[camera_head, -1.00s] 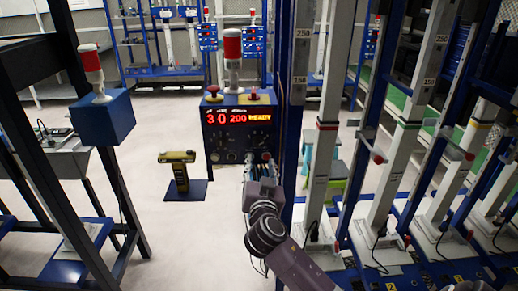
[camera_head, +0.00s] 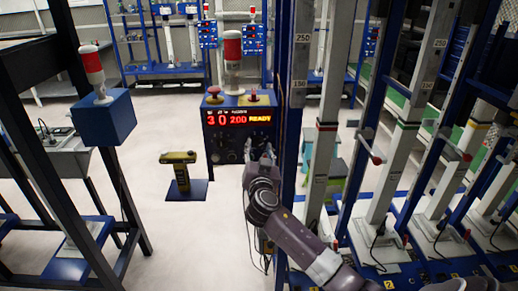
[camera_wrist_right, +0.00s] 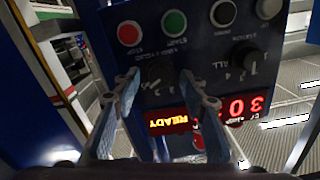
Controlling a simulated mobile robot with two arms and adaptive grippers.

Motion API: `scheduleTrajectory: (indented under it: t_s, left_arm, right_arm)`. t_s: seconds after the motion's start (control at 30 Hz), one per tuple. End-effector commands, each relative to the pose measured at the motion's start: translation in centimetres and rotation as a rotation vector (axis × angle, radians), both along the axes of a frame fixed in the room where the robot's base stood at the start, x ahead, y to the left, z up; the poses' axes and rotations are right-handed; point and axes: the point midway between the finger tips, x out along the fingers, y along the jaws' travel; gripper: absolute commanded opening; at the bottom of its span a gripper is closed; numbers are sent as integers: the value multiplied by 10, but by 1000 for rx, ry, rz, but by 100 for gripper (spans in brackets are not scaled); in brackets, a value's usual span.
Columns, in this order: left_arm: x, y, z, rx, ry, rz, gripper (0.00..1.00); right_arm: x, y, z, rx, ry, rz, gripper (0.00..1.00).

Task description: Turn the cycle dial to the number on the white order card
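The blue control box (camera_head: 208,135) stands in the middle of the head view, its red display reading 30, 200 and READY. My right gripper (camera_head: 262,158) is at the lower right of its panel. In the right wrist view the panel appears upside down. A black dial (camera_wrist_right: 160,74) lies between the spread fingertips of my right gripper (camera_wrist_right: 165,84); I cannot tell whether they touch it. A second black dial (camera_wrist_right: 246,56) sits to its right, with small numbers around it. I cannot make out a white order card. My left gripper is out of view.
Red (camera_wrist_right: 129,33) and green (camera_wrist_right: 174,23) buttons sit near the dial. A blue upright post (camera_head: 289,130) stands close to the right of the box. A yellow and black device (camera_head: 178,158) on a stand is to the left, with open floor around it.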

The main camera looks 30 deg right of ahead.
Motion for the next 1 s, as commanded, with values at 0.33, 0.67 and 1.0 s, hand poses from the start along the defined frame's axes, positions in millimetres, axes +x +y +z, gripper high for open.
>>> scheduleTrajectory:
  t_s: [0.33,0.67,1.0]
  left_arm:
    - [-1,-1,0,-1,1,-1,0]
    - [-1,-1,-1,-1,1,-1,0]
    - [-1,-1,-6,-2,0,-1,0]
  right_arm:
    - [0,0,0,0,0,0,6]
    - [0,0,-1,-16,11,-1,0]
    - [0,0,-2,-176,109,-2,0]
